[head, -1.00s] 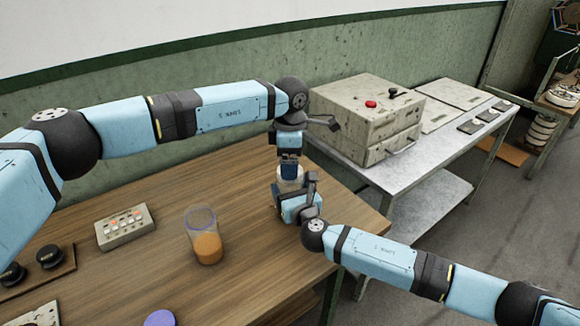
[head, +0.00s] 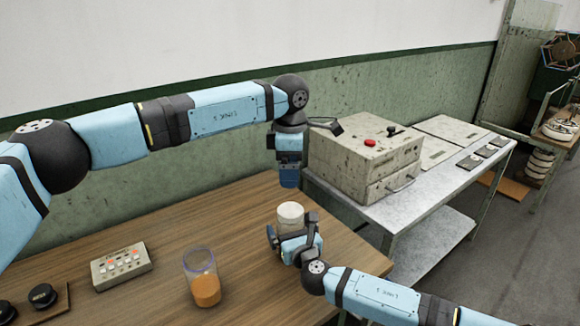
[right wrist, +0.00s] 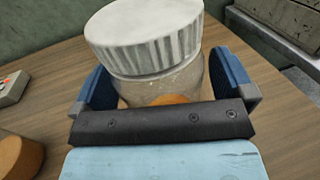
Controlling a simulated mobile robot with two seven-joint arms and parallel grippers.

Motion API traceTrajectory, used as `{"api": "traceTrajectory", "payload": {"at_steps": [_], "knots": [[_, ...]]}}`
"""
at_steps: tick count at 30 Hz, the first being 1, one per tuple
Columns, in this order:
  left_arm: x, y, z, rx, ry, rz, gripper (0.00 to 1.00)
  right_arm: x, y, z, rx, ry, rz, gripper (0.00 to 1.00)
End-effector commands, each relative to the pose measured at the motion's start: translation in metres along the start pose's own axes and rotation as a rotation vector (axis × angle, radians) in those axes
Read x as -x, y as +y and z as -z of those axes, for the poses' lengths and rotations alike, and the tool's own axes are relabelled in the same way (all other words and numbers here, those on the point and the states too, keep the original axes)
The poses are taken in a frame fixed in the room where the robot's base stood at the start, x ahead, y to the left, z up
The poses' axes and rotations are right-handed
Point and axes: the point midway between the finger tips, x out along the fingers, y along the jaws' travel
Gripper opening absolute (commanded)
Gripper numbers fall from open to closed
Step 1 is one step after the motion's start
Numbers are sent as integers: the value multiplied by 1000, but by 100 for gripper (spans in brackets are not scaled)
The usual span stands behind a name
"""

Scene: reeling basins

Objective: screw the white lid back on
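The white ribbed lid (head: 291,212) sits on top of a clear jar in the head view. In the right wrist view the lid (right wrist: 145,38) covers the mouth of the jar (right wrist: 172,84), which has something orange inside. How tightly it is threaded cannot be seen. My right gripper (head: 292,238) is shut around the jar, with a blue finger on each side of it. My left gripper (head: 289,180) hangs above the lid, pointing down and apart from it. Its fingers show edge-on, so their opening is hidden.
A clear cup with orange contents (head: 204,278) and a button box (head: 121,266) stand left on the wooden table (head: 165,240). Black knobs (head: 42,296) lie at the left edge. A beige machine (head: 365,150) stands on a metal side table (head: 440,190) at the right.

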Motion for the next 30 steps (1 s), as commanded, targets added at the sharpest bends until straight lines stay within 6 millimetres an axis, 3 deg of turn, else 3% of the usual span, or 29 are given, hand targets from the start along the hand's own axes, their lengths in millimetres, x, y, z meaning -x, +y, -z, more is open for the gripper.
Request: {"api": "traceTrajectory", "payload": {"at_steps": [7,11,24,30], "knots": [[0,0,0,0,0,0,96,2,0,0,0,0,0,100],[2,0,0,0,0,0,96,16,0,0,0,1,0,100],[7,0,0,0,0,0,96,110,0,0,-2,2,-1,100],[7,0,0,0,0,0,96,134,0,0,0,0,0,100]]}}
